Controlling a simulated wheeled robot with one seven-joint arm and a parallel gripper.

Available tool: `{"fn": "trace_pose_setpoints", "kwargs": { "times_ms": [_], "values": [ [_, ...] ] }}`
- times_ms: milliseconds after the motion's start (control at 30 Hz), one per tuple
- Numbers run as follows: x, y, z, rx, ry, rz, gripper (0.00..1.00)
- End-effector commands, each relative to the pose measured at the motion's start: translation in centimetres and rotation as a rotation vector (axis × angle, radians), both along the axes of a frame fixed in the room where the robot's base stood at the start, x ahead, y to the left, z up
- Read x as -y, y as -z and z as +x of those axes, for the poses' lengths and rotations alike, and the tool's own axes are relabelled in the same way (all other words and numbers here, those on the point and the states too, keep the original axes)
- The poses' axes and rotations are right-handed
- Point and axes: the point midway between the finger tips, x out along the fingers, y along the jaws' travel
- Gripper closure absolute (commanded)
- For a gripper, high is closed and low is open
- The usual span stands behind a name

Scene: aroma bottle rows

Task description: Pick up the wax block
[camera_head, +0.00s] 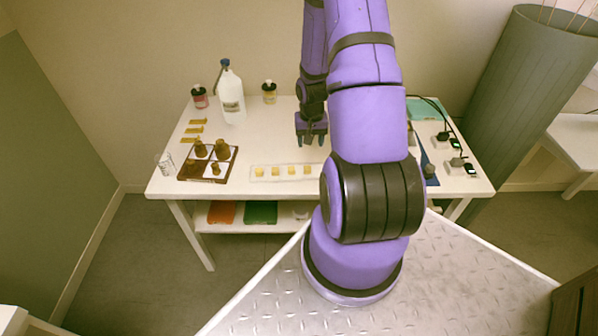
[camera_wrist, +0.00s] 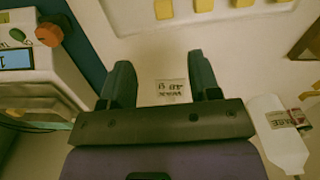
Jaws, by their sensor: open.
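My gripper (camera_head: 311,136) is over the back middle of the table, pointing down. In the wrist view its two fingers (camera_wrist: 159,72) are apart, with nothing held. A small pale label with upside-down print (camera_wrist: 172,91) shows between the fingers. It seems to be on a pale block whose outline barely stands out from the white table, perhaps the wax block; I cannot read the print surely. The gap in height between fingers and label is unclear. In the head view this piece is not distinguishable near the gripper.
A white tray with several yellow blocks (camera_head: 260,171) lies at the table's front. A brown rack (camera_head: 191,175) with brown bottles stands left. A white jug (camera_head: 231,98) stands behind; it also shows in the wrist view (camera_wrist: 277,135). A device with a display (camera_wrist: 17,60) is close at wrist-view left.

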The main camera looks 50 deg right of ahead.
Motion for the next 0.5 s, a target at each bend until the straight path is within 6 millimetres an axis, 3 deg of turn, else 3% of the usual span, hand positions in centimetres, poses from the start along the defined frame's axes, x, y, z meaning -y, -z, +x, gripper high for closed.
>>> {"fn": "trace_pose_setpoints", "kwargs": {
  "times_ms": [500],
  "values": [
    [-0.1,5.4,-0.1,-0.002,0.001,0.002,0.44]
  ]
}}
